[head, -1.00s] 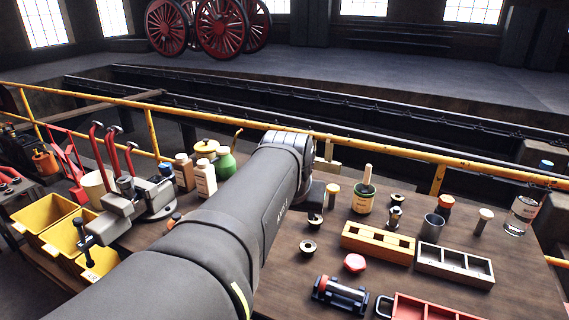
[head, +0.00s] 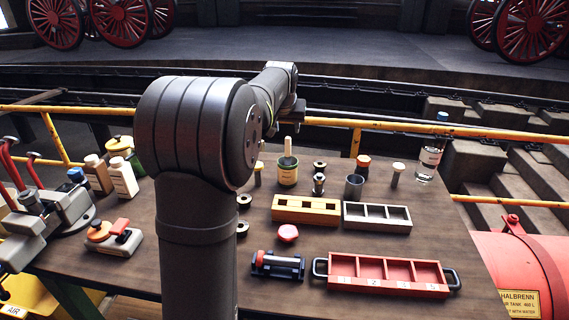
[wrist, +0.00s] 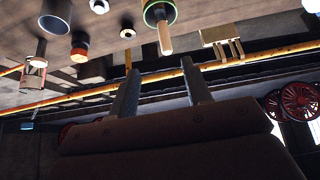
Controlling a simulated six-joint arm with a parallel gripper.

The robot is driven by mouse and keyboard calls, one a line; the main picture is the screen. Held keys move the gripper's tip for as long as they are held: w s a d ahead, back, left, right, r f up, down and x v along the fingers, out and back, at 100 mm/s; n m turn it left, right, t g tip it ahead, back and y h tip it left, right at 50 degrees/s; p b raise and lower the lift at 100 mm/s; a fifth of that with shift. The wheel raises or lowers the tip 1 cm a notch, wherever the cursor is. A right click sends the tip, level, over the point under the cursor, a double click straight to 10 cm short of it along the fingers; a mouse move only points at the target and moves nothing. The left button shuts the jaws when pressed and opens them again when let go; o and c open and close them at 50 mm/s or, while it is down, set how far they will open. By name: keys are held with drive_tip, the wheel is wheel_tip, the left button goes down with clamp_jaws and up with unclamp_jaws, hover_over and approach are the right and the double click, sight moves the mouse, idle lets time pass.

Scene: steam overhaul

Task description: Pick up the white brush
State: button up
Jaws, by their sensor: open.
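A small upright tool with a pale cream-white top (head: 398,168) and a grey-brown lower part stands at the right rear of the bench, and I take it for the white brush. A pale upright piece (wrist: 41,48) at the left of the wrist view looks like the same thing. My gripper (wrist: 160,64) is open, with nothing between its two fingers. In the head view my arm reaches toward the back rail, left of the brush and apart from it. The fingertips are hard to make out there.
Near the brush stand an orange-capped jar (head: 363,163), a grey cup (head: 354,186) and a clear bottle (head: 429,160). A green pot (head: 288,175) with a wooden handle stands left. The yellow rail (head: 390,124) runs behind. Bench front holds a red tray (head: 385,285).

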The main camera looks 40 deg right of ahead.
sight(287, 147)
drive_tip(key=x, duration=1.1)
drive_tip(key=shift+w+f, duration=0.1)
drive_tip(key=shift+f, duration=0.1)
drive_tip(key=shift+w+x, duration=0.2)
drive_tip(key=shift+x, duration=1.15)
drive_tip(key=shift+w+x, duration=0.15)
drive_tip(key=shift+x, duration=1.2)
drive_tip(key=shift+r, duration=0.2)
clamp_jaws()
